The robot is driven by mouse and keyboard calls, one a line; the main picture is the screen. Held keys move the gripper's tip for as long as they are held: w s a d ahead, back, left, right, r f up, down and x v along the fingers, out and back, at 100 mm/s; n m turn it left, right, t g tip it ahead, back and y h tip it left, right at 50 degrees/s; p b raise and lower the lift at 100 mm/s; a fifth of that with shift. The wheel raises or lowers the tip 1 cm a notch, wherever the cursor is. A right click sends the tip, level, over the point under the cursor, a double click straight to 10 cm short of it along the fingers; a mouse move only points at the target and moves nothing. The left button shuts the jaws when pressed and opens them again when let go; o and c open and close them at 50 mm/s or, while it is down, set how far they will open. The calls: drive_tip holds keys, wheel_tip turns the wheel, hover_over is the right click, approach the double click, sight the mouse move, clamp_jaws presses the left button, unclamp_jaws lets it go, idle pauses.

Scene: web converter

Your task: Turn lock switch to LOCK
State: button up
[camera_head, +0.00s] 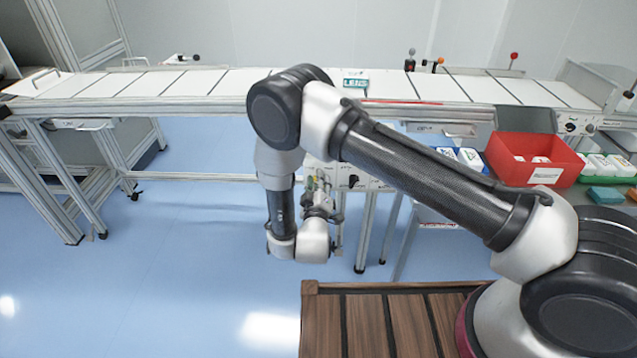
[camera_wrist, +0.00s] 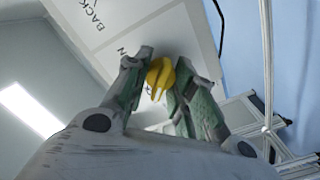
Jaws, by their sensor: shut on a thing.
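A yellow switch knob (camera_wrist: 160,77) sits on a white panel (camera_wrist: 120,22) in the wrist view. My gripper (camera_wrist: 161,82) is shut on the knob, with one green-grey finger on each side. Part of the word "BACK" and a letter "N" show on the panel; no LOCK mark can be read. In the head view, my gripper (camera_head: 319,185) is at the control box (camera_head: 343,172) under the conveyor. My wrist and fingers hide the yellow knob there. A black knob shows on the box to the right of my gripper.
The long white conveyor (camera_head: 225,84) runs above the box, with its metal legs close by. A red bin (camera_head: 525,172) stands on the bench at right. A slatted wooden surface (camera_head: 365,325) is in front. Blue floor is open at left.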

drive_tip(key=o, duration=1)
drive_tip(key=shift+o, duration=0.2)
drive_tip(key=s, duration=0.7)
drive_tip(key=shift+s+a, duration=0.15)
drive_tip(key=shift+s, duration=0.15)
